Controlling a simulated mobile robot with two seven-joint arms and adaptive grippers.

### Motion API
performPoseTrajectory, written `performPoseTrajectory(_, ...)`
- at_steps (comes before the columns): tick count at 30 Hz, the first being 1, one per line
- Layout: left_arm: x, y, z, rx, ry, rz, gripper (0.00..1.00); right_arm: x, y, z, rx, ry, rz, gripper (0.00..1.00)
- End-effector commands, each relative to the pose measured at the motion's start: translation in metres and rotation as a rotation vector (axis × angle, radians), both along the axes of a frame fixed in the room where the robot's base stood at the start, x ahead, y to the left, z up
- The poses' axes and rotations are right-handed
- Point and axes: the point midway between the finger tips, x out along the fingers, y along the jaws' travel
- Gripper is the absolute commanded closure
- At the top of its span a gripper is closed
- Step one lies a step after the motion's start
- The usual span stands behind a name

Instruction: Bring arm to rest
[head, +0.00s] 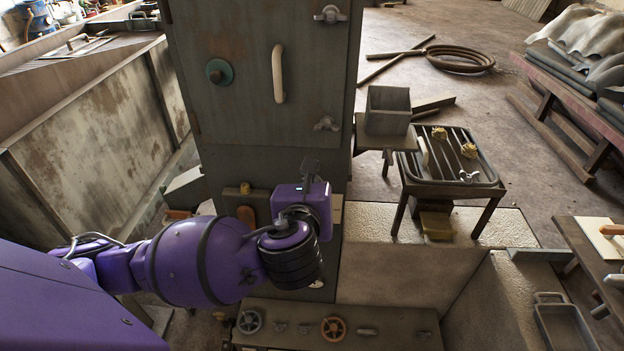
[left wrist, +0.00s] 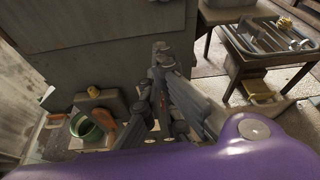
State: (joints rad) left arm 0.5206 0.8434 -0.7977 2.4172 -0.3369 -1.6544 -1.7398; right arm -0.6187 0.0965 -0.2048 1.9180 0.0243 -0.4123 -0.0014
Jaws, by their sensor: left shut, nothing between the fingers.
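My left arm (head: 195,262) is purple and reaches in from the left, in front of the tall grey-green cabinet (head: 230,125). Its wrist is bent upward, and the left gripper (head: 310,168) shows only as a small dark shape above it, partly hidden. In the left wrist view the dark fingers of the left gripper (left wrist: 160,52) are together and empty. The cabinet front (left wrist: 100,40) lies beyond them; I cannot tell how wide the gap is. My right gripper is in neither view.
The cabinet has a pale handle (head: 278,74) and a green knob (head: 219,71). A panel with handwheels (head: 333,328) is below the arm. A low rack table (head: 450,185) and grey box (head: 387,110) stand right. Open floor (head: 480,100) lies behind.

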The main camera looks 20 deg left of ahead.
Motion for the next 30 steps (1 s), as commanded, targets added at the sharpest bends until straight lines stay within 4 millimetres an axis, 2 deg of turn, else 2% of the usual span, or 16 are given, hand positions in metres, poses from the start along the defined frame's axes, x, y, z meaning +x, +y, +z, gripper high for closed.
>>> performPoseTrajectory(12,0.000,0.000,0.000,-0.007,-0.002,0.003,1.00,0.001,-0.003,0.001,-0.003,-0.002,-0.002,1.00)
performPoseTrajectory(14,0.001,-0.001,0.001,-0.039,-0.011,0.008,1.00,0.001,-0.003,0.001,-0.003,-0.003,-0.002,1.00)
performPoseTrajectory(17,0.005,-0.015,0.002,-0.176,-0.048,-0.008,1.00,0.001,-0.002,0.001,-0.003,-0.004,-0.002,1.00)
performPoseTrajectory(20,0.020,-0.037,0.003,-0.415,-0.089,-0.033,1.00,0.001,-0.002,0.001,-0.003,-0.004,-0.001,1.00)
performPoseTrajectory(21,0.026,-0.049,0.001,-0.542,-0.096,-0.041,1.00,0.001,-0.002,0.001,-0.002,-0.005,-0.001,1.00)
performPoseTrajectory(23,0.032,-0.065,-0.012,-0.751,-0.079,-0.030,1.00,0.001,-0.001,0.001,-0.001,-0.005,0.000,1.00)
performPoseTrajectory(26,0.033,-0.085,-0.045,-1.128,-0.021,0.039,1.00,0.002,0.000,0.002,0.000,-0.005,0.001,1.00)
performPoseTrajectory(30,0.016,-0.096,-0.116,-1.711,0.087,0.281,1.00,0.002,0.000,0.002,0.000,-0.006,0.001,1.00)
